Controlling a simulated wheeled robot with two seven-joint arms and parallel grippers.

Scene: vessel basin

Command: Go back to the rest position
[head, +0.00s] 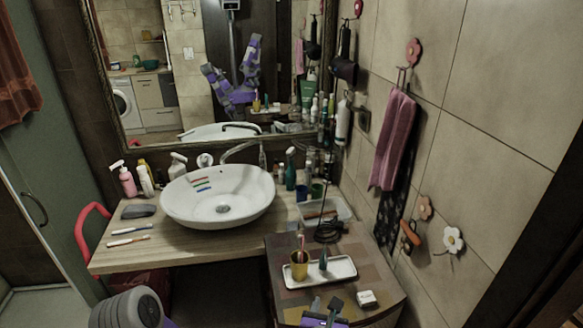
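My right gripper (326,304) shows at the bottom edge, right of centre, in front of the small patterned cabinet top (385,294). Its two dark fingers stand apart with nothing visible between them, and part of its purple body shows below. No arm link leading to it is visible. A ribbed grey part of my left arm (130,309) shows at the bottom left, with a bit of purple beside it. My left gripper is not seen directly. The mirror (190,50) reflects my purple and grey arms, too small to read the fingers.
A white basin (218,196) stands on a wooden counter (105,258) with bottles, toothbrushes and a dark brush. A tiled wall bounds the right.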

